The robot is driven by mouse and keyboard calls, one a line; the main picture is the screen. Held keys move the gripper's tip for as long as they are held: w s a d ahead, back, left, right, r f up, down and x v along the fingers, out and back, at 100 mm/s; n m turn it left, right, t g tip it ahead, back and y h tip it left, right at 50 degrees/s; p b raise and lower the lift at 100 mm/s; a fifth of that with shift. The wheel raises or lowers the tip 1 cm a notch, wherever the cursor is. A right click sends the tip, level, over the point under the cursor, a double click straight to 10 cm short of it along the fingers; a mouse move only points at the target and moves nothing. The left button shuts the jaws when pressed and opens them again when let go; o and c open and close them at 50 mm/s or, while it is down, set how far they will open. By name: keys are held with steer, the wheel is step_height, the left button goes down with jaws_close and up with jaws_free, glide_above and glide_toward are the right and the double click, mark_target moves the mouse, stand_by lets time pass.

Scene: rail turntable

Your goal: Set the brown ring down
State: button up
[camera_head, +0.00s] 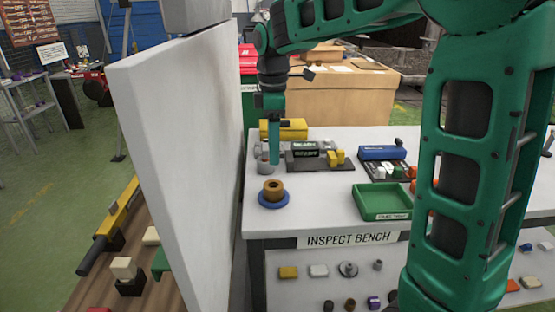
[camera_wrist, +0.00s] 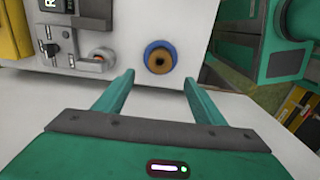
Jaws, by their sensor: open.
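The brown ring (camera_head: 273,189) sits on a round blue base (camera_head: 274,204) near the front left corner of the white inspect bench (camera_head: 315,215). In the wrist view the brown ring (camera_wrist: 160,61) lies inside the blue rim (camera_wrist: 148,51), beyond my fingertips. My gripper (camera_wrist: 157,85) is open with nothing between its fingers. In the head view my gripper (camera_head: 273,150) hangs above the bench, behind the ring and apart from it.
A white partition (camera_head: 185,160) stands close on the left. A green tray (camera_head: 382,214) is to the right of the ring. Behind are a dark fixture with yellow blocks (camera_head: 320,158), a yellow box (camera_head: 290,128) and a blue-topped device (camera_head: 382,153). Bench space between ring and tray is clear.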

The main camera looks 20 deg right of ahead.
steer(key=s+d+f+m, duration=0.3)
steer(key=s+d+m, duration=0.8)
steer(key=s+d, duration=0.4)
steer(key=s+d+f+m, duration=0.1)
steer(key=s+f+m, duration=0.2)
steer(key=s+m, duration=0.2)
steer(key=s+d+f+m, duration=0.1)
steer(key=s+f+m, duration=0.2)
steer(key=s, duration=0.8)
steer(key=shift+s+m, duration=0.2)
steer(key=shift+m, duration=0.7)
steer(key=shift+w+d, duration=0.1)
steer(key=shift+w+f, duration=0.25)
steer(key=shift+w, duration=0.25)
